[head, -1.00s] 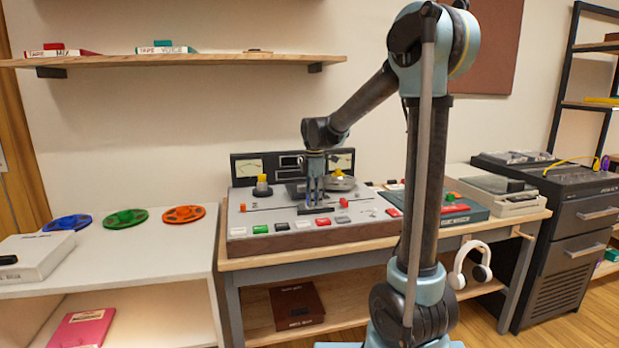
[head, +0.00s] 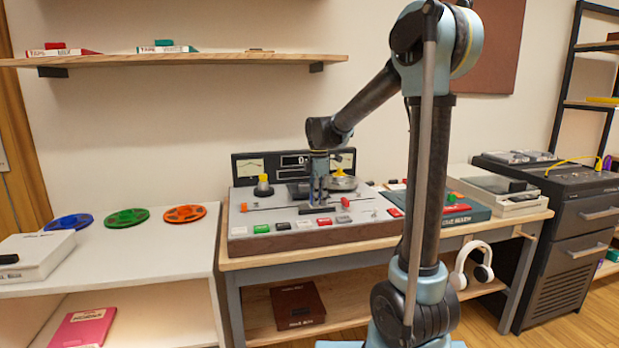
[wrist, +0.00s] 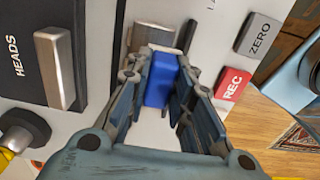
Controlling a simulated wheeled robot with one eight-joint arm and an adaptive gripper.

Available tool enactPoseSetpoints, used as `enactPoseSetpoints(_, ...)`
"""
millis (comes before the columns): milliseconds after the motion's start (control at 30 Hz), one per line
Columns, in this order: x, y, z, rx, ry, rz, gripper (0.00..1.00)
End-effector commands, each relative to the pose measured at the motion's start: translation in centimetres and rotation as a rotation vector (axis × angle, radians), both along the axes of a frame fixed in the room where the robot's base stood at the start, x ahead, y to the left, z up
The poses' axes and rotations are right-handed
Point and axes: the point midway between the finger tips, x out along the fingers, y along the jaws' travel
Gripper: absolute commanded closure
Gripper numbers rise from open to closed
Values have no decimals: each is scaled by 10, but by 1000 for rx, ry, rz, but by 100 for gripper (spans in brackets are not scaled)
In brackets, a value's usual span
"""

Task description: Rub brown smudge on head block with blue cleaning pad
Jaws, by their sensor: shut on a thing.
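My gripper (wrist: 157,85) is shut on the blue cleaning pad (wrist: 160,80), which sits upright between the two fingers in the wrist view. In the head view my gripper (head: 319,198) points down over the tape machine (head: 240,215). A brownish metal block (wrist: 152,37) lies just beyond the pad in the wrist view; whether the pad touches it I cannot tell. Another metal block (wrist: 54,67) stands to the left beside the word HEADS. I cannot make out the brown smudge clearly. My fingers hide part of the deck.
The ZERO button (wrist: 258,35) and red REC button (wrist: 233,84) are close to the right of my fingers. A dark knob (wrist: 25,130) is at lower left. A yellow-topped spindle (head: 263,186) and a reel hub (head: 341,182) stand on the machine.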

Motion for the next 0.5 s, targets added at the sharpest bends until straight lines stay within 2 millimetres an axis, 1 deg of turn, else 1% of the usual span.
enactPoseSetpoints(100,-1,-1,2,-1,2,0,100)
enactPoseSetpoints(167,-3,0,20,-1,2,2,100)
enactPoseSetpoints(500,-3,6,49,0,1,10,100)
